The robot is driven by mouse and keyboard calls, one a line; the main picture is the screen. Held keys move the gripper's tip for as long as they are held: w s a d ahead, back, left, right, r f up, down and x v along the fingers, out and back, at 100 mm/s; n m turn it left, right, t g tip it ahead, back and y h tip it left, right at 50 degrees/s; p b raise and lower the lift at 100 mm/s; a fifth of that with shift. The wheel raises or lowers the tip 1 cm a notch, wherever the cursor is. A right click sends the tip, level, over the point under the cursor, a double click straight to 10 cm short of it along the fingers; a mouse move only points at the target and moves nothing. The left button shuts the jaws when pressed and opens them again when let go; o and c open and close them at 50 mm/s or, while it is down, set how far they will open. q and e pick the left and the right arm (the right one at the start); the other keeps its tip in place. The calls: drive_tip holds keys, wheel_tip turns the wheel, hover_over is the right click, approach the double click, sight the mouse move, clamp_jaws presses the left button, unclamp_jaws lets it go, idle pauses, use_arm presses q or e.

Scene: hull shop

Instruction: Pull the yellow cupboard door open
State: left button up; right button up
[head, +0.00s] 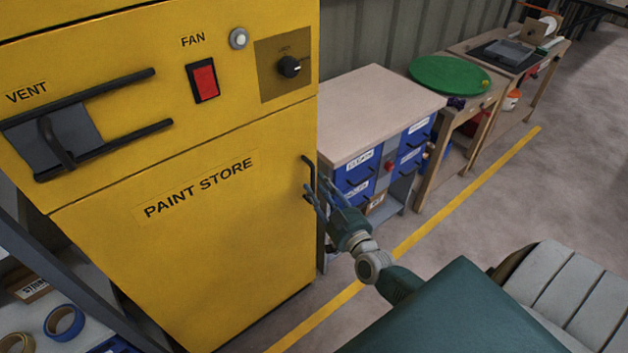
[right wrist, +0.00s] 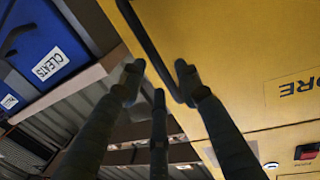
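The yellow cupboard door (head: 220,240), lettered PAINT STORE, looks shut and flush with the cupboard front in the head view. Its black upright handle (head: 309,176) is near the door's right edge. My right gripper (head: 316,188) is at the handle's lower part, with its fingers spread. In the right wrist view the open fingers (right wrist: 158,80) lie to both sides of the dark handle bar (right wrist: 147,45), which runs slantwise past the tips. I cannot tell whether any finger touches it. My left gripper is not in view.
Above the door are a vent slider (head: 62,137), a red fan switch (head: 202,80) and a knob (head: 289,66). A bench with blue drawers (head: 355,178) stands close at the right. A shelf with tape rolls (head: 64,322) is at lower left. Floor (head: 480,205) is clear further right.

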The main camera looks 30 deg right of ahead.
drive_tip(key=shift+w+d, duration=0.15)
drive_tip(key=shift+w, duration=1.5)
clamp_jaws()
drive_tip(key=shift+s, duration=0.1)
